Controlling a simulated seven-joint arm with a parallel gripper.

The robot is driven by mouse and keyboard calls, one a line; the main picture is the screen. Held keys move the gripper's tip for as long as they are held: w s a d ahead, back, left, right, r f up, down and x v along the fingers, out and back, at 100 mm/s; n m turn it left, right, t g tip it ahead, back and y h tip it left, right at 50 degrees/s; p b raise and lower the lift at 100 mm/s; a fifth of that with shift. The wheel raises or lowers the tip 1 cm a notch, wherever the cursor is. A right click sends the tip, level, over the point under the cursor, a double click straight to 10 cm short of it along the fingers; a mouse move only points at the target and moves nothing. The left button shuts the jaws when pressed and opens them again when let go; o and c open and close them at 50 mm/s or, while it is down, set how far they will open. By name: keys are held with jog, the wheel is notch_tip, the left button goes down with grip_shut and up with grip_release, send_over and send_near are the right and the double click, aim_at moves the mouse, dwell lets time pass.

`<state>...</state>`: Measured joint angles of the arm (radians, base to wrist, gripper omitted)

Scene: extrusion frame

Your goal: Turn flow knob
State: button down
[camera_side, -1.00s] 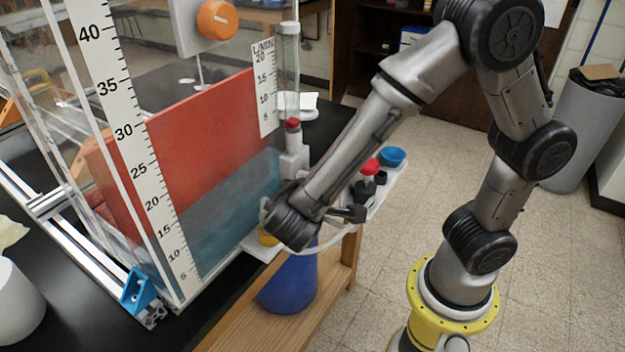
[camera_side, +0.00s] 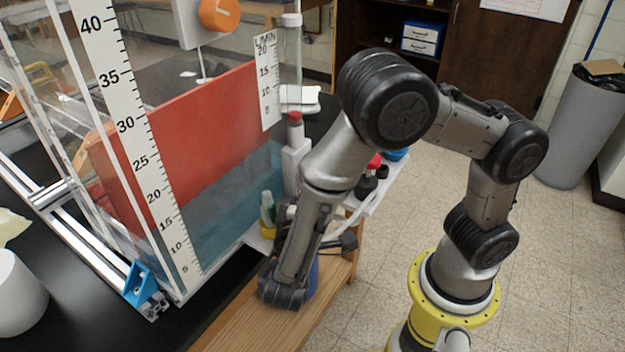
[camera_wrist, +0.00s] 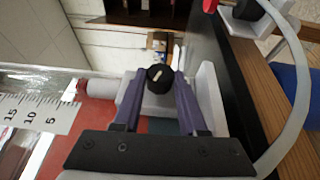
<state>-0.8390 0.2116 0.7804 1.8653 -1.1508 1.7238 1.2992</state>
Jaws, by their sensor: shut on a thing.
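The flow knob (camera_wrist: 158,73) is a small black knob with a pale pointer line, in the middle of the wrist view. It sits on the white body of the flow meter (camera_wrist: 150,104). My gripper (camera_wrist: 158,80) has its two purple-grey fingers on either side of the knob, shut on it. In the side view, the flow meter (camera_side: 295,160) stands at the tank's right corner with a red collar and a clear tube. A white L/MIN scale (camera_side: 267,82) is beside it. The knob and fingertips are hidden there by my arm.
The clear tank with a red panel (camera_side: 190,145) stands close left of the arm. A white hose (camera_wrist: 296,85) curves beside the gripper in the wrist view. An orange knob (camera_side: 219,14) is high on the tank. Bottles (camera_side: 368,180) stand on a shelf behind the arm.

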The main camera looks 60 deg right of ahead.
dwell(0.3)
jog(key=shift+c, duration=2.2)
grip_release()
jog(key=v, duration=0.7)
jog(key=shift+a, duration=0.25)
jog(key=shift+s, duration=0.15)
